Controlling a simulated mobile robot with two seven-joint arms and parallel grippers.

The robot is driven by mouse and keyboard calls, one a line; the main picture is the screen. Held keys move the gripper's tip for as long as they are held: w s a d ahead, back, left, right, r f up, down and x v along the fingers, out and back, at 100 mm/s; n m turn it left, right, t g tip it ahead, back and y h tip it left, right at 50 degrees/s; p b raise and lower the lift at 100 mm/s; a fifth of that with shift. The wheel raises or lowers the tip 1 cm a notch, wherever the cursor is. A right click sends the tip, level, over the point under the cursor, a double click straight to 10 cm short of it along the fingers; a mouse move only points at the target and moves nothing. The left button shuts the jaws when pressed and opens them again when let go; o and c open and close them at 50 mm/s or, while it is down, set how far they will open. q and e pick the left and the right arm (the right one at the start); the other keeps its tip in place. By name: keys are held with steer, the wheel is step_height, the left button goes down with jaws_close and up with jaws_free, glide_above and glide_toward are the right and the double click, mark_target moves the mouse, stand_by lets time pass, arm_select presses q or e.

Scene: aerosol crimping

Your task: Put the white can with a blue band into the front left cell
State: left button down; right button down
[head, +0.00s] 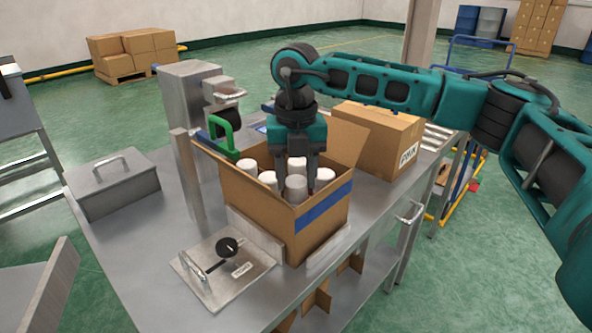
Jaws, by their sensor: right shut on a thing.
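An open cardboard box (258,205) with a blue stripe on its right side stands on the metal table. Several white-topped cans are inside it, one of them near the left corner (248,167). My right gripper (297,186) points down into the box and is shut on a white can (296,190). No blue band shows on this can; its lower part and the box's cells are hidden by the walls. Another white can (323,175) shows just right of the gripper. My left gripper is not in view.
A closed cardboard box (377,138) stands behind on the right. A metal machine with a green handle (222,138) stands behind on the left. A flat plate with a black knob (227,246) lies in front, and a lidded metal box (113,184) is at left.

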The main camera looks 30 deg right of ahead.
steer(key=shift+f, duration=0.3)
steer(key=shift+c, duration=2.3)
jaws_free()
steer(key=shift+r, duration=0.15)
step_height(320, 180, up, 13)
steer(key=p, duration=0.1)
steer(key=shift+f, duration=0.2)
